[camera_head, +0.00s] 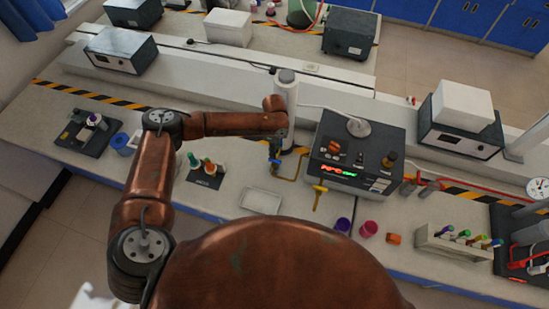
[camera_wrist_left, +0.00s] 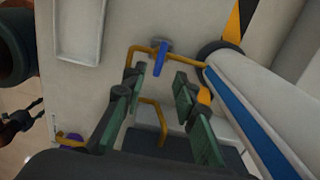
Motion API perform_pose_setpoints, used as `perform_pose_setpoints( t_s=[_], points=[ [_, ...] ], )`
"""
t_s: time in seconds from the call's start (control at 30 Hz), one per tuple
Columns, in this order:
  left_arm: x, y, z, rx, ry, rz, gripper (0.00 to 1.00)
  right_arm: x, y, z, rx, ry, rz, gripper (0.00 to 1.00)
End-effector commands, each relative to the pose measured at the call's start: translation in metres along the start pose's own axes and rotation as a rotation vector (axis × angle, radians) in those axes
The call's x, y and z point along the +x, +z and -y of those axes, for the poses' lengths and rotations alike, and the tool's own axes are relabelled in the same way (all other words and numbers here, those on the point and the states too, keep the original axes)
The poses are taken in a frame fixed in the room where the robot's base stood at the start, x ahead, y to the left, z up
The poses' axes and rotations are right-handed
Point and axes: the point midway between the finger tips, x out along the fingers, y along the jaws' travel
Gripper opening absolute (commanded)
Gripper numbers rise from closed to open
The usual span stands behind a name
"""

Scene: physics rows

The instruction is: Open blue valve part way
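The blue valve handle (camera_wrist_left: 160,60) sits on a yellow pipe (camera_wrist_left: 140,52) in the left wrist view. A bit of blue at the valve (camera_head: 275,162) shows in the head view, just below my left gripper (camera_head: 276,146). In the left wrist view my left gripper (camera_wrist_left: 156,88) is open, with its green-padded fingers apart. The blue handle shows in the gap just beyond the fingertips, and nothing is held. I cannot tell whether either finger touches it. My right gripper is in neither view.
A white post (camera_head: 286,100) stands right behind the left gripper. A black control box (camera_head: 352,150) is to its right, with a yellow valve handle (camera_head: 320,189) in front. A shallow white tray (camera_head: 261,200) and a bottle rack (camera_head: 206,172) lie nearby on the bench.

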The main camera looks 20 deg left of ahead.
Motion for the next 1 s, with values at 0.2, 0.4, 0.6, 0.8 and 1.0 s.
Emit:
perform_pose_setpoints(
  t_s=[0.2, 0.4, 0.6, 0.8, 1.0],
  points=[
    [0.028, 0.000, 0.000, 0.000, 0.002, 0.002, 0.27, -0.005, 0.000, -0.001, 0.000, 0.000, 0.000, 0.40],
    [0.058, 0.001, 0.000, -0.002, 0.001, 0.001, 0.27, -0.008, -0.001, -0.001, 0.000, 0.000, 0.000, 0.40],
    [0.073, 0.000, 0.000, 0.000, -0.001, 0.000, 0.27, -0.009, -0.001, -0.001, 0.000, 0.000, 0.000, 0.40],
    [0.075, 0.001, 0.000, 0.000, -0.001, 0.001, 0.27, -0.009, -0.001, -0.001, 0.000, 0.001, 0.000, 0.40],
    [0.075, 0.000, 0.000, 0.000, -0.001, 0.000, 0.19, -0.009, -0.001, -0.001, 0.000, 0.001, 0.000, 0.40]
  ],
)
